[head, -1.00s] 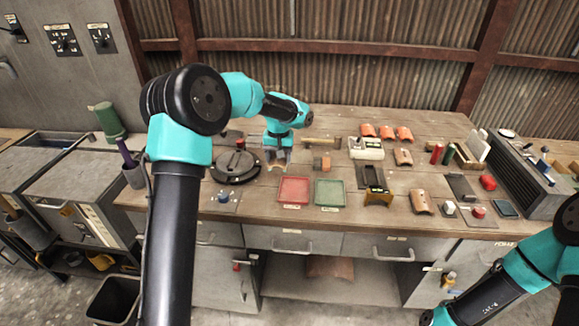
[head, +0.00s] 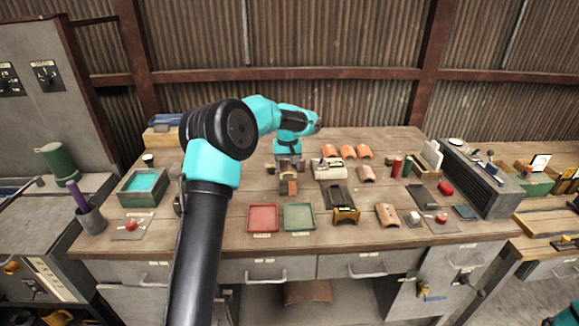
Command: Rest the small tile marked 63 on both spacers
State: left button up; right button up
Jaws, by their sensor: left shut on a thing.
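My left gripper (head: 288,169) points down over the bench, behind the red and green trays. It is shut on a small piece that its fingers mostly hide. A small brown-orange piece (head: 288,187) shows right at the fingertips; I cannot tell whether it is the held piece or one standing there. No number 63 is readable on any tile. Another small orange tile (head: 366,173) lies right of the gripper, and a larger curved tile (head: 387,215) lies near the front. I cannot make out the spacers for certain. My right gripper is out of view.
A red tray (head: 262,227) and a green tray (head: 299,226) lie in front of the gripper. A dark piece with a yellow-black front (head: 346,214) stands right of them. Several orange tiles (head: 347,151) lie behind. A grey ribbed unit (head: 480,185) bounds the bench's right.

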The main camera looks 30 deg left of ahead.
pick_arm(q)
jog(key=shift+f, duration=0.15)
jog(key=shift+f, duration=3.2)
jog(key=o, duration=1.1)
jog(key=shift+c, duration=0.2)
notch_tip(320, 180, up, 17)
jog(key=shift+r, duration=0.2)
